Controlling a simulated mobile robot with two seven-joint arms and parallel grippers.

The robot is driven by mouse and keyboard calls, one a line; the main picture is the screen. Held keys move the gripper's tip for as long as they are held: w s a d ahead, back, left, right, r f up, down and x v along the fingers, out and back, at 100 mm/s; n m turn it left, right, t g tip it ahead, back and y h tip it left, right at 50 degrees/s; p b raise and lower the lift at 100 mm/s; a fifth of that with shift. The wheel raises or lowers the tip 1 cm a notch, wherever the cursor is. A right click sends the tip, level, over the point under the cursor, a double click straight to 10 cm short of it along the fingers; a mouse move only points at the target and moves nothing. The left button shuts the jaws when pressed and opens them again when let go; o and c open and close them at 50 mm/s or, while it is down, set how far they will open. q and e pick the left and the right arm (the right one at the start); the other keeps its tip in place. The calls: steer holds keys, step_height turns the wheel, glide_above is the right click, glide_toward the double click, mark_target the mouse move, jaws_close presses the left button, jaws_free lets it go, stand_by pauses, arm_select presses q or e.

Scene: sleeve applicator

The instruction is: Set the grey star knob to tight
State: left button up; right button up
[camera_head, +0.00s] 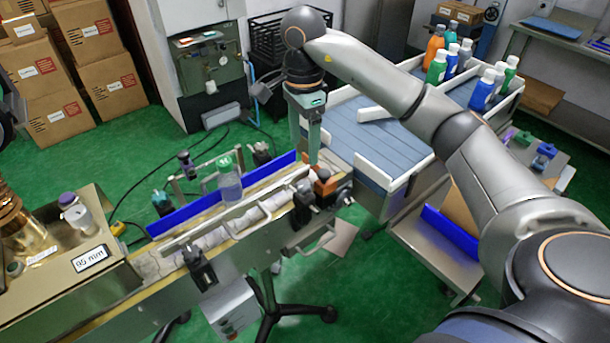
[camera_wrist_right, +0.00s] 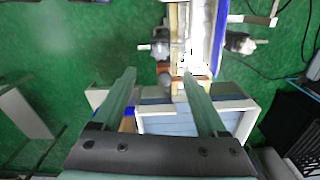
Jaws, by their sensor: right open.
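My right gripper (camera_head: 314,162) points down over the right end of the conveyor. In the right wrist view its two fingers (camera_wrist_right: 159,76) are apart, with nothing held between them. Dark grey clamp knobs sit on the near side (camera_head: 304,207) and far side (camera_head: 262,153) of the conveyor, beyond the fingertips in the wrist view (camera_wrist_right: 160,47). I cannot tell which is the grey star knob, nor read any tight mark. My left gripper is out of view.
A clear bottle with a green cap (camera_head: 229,182) stands on the conveyor by the blue guide rail (camera_head: 190,214). A blue-decked table (camera_head: 375,140) with white rails and several bottles lies to the right. Cardboard boxes (camera_head: 105,80) stand at back left.

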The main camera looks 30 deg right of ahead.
mark_target(304, 186)
step_height(304, 186, down, 11)
steer(key=shift+f+p, duration=0.1)
steer(key=shift+p, duration=0.45)
steer(key=shift+c, duration=0.2)
jaws_close()
